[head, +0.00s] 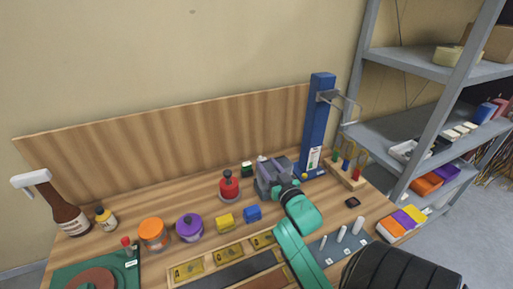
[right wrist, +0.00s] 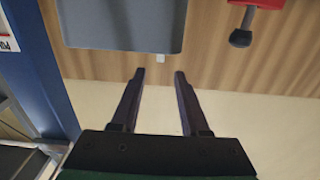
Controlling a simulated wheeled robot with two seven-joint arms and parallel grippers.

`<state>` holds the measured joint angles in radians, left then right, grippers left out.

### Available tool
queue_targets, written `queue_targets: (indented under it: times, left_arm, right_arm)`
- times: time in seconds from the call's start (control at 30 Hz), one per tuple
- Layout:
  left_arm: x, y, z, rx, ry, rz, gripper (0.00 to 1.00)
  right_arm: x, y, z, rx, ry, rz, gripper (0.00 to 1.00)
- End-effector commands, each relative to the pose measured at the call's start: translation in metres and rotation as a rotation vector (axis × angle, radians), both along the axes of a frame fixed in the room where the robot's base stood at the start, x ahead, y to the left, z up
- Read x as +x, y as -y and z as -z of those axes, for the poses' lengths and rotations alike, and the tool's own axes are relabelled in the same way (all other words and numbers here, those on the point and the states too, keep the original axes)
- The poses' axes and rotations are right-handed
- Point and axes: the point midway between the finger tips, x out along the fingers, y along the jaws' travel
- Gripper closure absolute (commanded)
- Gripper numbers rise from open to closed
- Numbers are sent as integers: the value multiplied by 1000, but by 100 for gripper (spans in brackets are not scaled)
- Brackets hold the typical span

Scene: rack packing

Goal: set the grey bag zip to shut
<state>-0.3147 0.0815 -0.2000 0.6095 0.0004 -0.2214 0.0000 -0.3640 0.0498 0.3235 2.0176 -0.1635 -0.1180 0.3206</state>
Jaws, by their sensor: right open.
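The grey bag (head: 266,180) stands on the bench left of the blue post, partly hidden by my right gripper in the head view. In the right wrist view the grey bag (right wrist: 125,22) fills the upper left as a plain grey block. A small pale tab (right wrist: 160,58), perhaps the zip pull, sticks out at its edge. My right gripper (right wrist: 159,76) is open and empty, its fingertips apart on either side of the line to the tab and seemingly short of it. I cannot tell how far the zip is closed. My left gripper is not in view.
A red jar (head: 229,187) with a dark knob stands left of the bag, and a blue block (head: 252,213) lies in front. The blue post (head: 317,130) rises close on the right. A wooden peg rack (head: 348,177) and grey shelves (head: 410,62) stand farther right.

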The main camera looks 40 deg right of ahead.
Motion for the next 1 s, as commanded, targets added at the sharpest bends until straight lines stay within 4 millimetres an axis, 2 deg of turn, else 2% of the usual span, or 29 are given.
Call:
queue_targets:
  times: [0.03,0.17,0.3,0.43,0.63,0.67,0.7,0.77,0.8,1.0]
  left_arm:
    - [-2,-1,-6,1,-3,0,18]
    - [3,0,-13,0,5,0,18]
    - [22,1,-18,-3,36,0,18]
    - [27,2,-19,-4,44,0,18]
    - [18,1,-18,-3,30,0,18]
    - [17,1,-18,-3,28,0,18]
    - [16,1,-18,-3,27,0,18]
    - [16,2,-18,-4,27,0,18]
    - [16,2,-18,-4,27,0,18]
    - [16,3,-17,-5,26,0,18]
  right_arm:
    - [14,4,-5,-1,3,-1,55]
    - [46,15,-4,-2,2,0,55]
    - [70,22,-3,0,1,0,55]
    - [79,25,-1,0,0,-1,55]
    - [79,25,0,0,-1,-1,55]
    - [79,25,0,0,-1,-1,59]
    - [79,25,0,0,-1,-1,74]
    - [79,25,0,0,-1,-1,97]
    - [79,25,0,0,-1,-1,100]
    - [79,25,0,0,-1,-1,100]
